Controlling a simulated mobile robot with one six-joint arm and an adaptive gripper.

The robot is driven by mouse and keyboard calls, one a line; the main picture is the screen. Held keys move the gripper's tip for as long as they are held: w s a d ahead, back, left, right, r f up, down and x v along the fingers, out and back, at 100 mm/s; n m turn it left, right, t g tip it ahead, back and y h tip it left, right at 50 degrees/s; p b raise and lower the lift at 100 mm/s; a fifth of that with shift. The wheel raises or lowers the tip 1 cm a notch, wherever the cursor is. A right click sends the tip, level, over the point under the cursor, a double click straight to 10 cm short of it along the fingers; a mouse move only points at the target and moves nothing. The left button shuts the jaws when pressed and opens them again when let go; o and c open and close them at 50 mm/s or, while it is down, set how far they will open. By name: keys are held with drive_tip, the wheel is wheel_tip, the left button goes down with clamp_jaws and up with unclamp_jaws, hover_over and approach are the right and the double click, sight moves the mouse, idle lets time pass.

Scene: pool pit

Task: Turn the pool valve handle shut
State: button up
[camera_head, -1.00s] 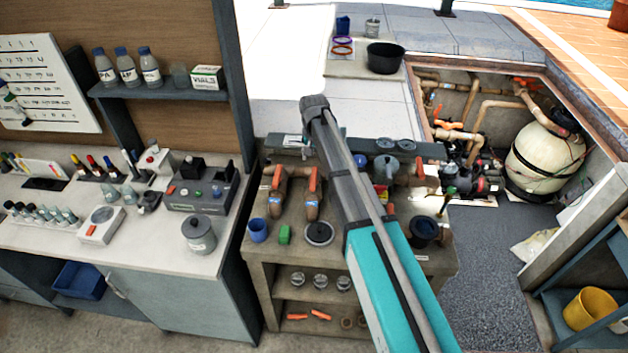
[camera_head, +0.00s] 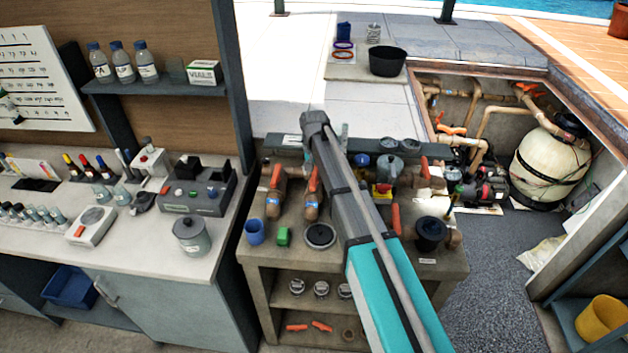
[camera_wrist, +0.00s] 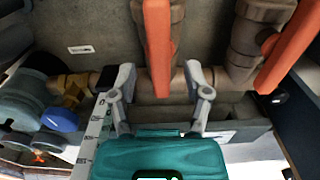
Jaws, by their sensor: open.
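Two brown valves with long orange handles stand side by side at the left of the pipe bench. The right one of the pair, an orange handle (camera_head: 313,182), shows just left of my arm. In the wrist view this orange handle (camera_wrist: 159,48) reaches between the fingers of my gripper (camera_wrist: 160,82), with a gap on both sides. My gripper is open and holds nothing. The other orange handle (camera_head: 274,177) also shows in the wrist view (camera_wrist: 291,45), to the right of my gripper. In the head view my arm hides the gripper itself.
A blue cup (camera_head: 254,231), a green block (camera_head: 283,236) and a round lid (camera_head: 320,236) are at the bench's front. A black pot (camera_head: 431,231) and another orange handle (camera_head: 396,219) are right of my arm. A blue cap (camera_wrist: 60,120) lies left of my gripper.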

drive_tip(key=shift+f+b, duration=0.65)
drive_tip(key=shift+f, duration=0.25)
drive_tip(key=shift+c, duration=0.3)
clamp_jaws()
